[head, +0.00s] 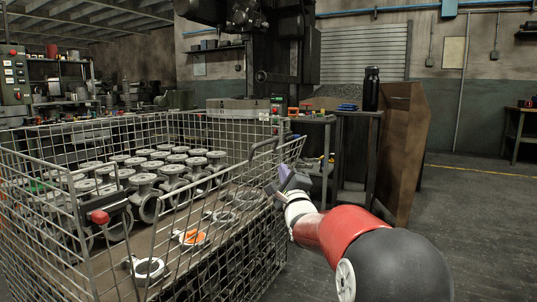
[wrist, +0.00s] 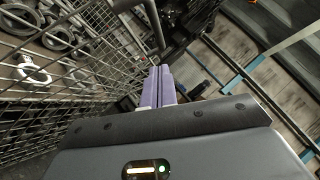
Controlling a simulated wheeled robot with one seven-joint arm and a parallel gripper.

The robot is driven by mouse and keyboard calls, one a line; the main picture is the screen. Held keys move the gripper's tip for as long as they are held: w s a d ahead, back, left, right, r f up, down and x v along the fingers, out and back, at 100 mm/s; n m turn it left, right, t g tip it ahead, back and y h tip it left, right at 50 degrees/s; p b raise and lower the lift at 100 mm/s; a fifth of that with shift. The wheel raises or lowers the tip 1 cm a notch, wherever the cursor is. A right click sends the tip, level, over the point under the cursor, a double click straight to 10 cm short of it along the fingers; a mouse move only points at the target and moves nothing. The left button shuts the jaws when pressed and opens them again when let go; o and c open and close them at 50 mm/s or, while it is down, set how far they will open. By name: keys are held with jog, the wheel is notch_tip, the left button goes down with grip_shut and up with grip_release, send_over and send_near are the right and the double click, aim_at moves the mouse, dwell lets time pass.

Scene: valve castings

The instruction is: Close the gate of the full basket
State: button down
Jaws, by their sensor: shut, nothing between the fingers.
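The full basket (head: 70,170) is a grey wire-mesh cage at the left of the head view, with rows of grey valve castings (head: 150,195) inside. Its gate (head: 215,225) is the mesh panel on the near right side. The gate's top bar slopes and its right end stands up near my gripper; I cannot tell how far open it is. My gripper (head: 290,178) is at that right end, outside the mesh. In the wrist view its purple fingers (wrist: 158,88) are together and empty, with mesh (wrist: 100,75) close on their left. Whether they touch it is unclear.
A red knob (head: 98,217) is on the basket's near corner. Flanged rings and an orange-marked part (head: 191,238) lie near the gate. Floor at the right is clear.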

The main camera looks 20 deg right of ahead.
jog(key=w+a+r, duration=0.1)
jog(key=w+r, duration=0.3)
jog(key=w, duration=0.3)
jog(key=shift+w+p, duration=0.4)
jog(key=shift+p, duration=0.05)
jog(key=shift+r, duration=0.1)
